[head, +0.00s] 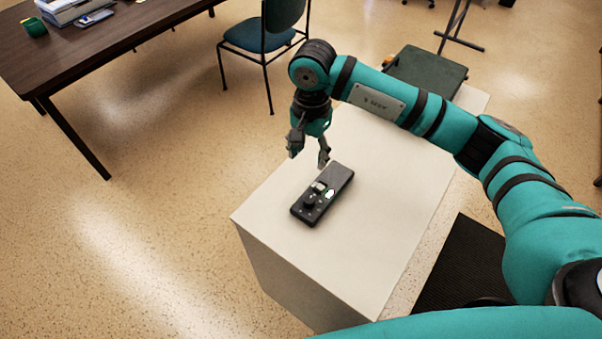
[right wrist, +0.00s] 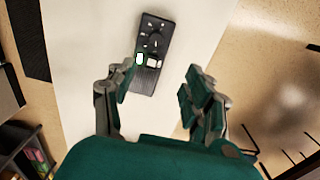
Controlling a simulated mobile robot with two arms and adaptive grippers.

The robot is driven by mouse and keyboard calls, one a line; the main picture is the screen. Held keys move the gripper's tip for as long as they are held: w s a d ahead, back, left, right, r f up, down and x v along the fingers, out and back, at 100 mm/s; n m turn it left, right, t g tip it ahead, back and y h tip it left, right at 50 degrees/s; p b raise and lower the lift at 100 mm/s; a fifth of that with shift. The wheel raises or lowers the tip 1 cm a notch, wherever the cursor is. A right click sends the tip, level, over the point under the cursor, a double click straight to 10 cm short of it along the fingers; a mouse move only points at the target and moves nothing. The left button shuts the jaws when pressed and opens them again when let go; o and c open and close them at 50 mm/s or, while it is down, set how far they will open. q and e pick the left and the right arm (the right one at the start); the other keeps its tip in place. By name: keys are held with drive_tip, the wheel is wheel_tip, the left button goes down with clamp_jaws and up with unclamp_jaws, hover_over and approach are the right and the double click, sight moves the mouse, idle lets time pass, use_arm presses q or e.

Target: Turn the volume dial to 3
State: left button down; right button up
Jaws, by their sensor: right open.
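A dark box-shaped device (head: 340,183) lies on the white cabinet top (head: 275,200). Its round black volume dial (head: 309,201) is near the front end, with small white marks around it; the number it points to is too small to read. A light button and a green-lit one sit beside the dial. In the right wrist view, the device (right wrist: 147,78) shows with its dial (right wrist: 155,33) at the far end. My right gripper (head: 309,156) is open and empty, above and behind the device, apart from the dial. Its two fingers (right wrist: 157,92) show in the right wrist view. My left gripper is out of view.
The cabinet top around the device is clear. A dark wooden desk (head: 130,30) with papers and a green mug (head: 34,27) stands at the upper left.

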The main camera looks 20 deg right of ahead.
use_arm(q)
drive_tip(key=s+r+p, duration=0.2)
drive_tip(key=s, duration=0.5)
use_arm(e)
hover_over(310, 199)
wheel_tip(310, 199, down, 7)
wheel_tip(310, 199, down, 7)
drive_tip(key=shift+s+r+p, duration=0.1)
drive_tip(key=shift+p, duration=0.55)
drive_tip(key=shift+f, duration=1.4)
drive_tip(key=shift+a, duration=0.1)
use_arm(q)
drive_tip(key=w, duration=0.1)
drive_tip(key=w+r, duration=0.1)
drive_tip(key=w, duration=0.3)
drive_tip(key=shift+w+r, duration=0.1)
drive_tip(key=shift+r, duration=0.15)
use_arm(e)
clamp_jaws()
